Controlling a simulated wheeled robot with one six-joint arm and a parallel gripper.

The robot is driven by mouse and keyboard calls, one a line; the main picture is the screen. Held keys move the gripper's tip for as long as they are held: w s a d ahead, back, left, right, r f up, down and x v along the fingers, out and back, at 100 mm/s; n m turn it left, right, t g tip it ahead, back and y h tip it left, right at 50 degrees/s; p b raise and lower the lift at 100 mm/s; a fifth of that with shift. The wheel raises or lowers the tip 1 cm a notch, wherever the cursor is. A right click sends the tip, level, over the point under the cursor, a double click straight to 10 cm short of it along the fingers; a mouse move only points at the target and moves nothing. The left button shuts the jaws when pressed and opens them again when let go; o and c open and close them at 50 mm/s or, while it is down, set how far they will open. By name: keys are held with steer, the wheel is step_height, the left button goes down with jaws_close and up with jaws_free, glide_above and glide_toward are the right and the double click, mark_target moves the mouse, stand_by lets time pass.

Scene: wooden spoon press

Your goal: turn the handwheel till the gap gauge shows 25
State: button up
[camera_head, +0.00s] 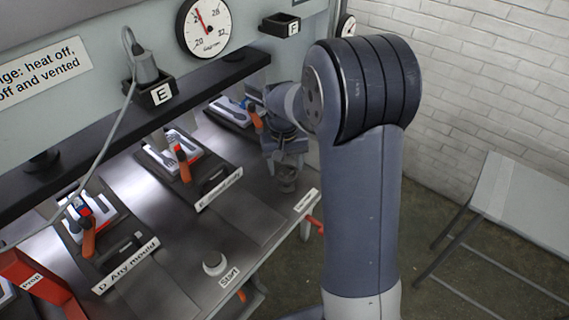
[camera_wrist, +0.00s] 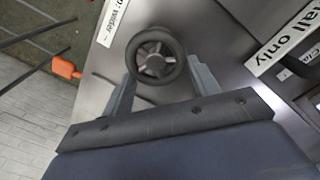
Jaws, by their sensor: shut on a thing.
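A dark round handwheel (camera_wrist: 158,42) with a spoked hub sits between the two fingers of my gripper (camera_wrist: 160,72) in the wrist view. The fingers are shut on its rim from both sides. In the head view my gripper (camera_head: 286,165) reaches down at the press's right end and the wheel is mostly hidden by it. A round white dial (camera_head: 207,29) with a red needle is on the upper panel. Its needle points up and left, left of the 28 mark; its caption is too small to read surely. A second dial (camera_head: 345,27) is mostly hidden behind my arm.
A "Start" button (camera_head: 214,263) stands at the front. A grey cable (camera_head: 105,135) hangs across the left. A grey table (camera_head: 530,205) stands at the right.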

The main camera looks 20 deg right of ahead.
mark_target(285, 169)
steer(key=shift+m, duration=0.3)
steer(key=o, duration=0.9)
step_height(285, 169, up, 8)
steer(key=shift+a+f, duration=0.1)
steer(key=shift+f, duration=0.1)
steer(key=shift+f, duration=0.1)
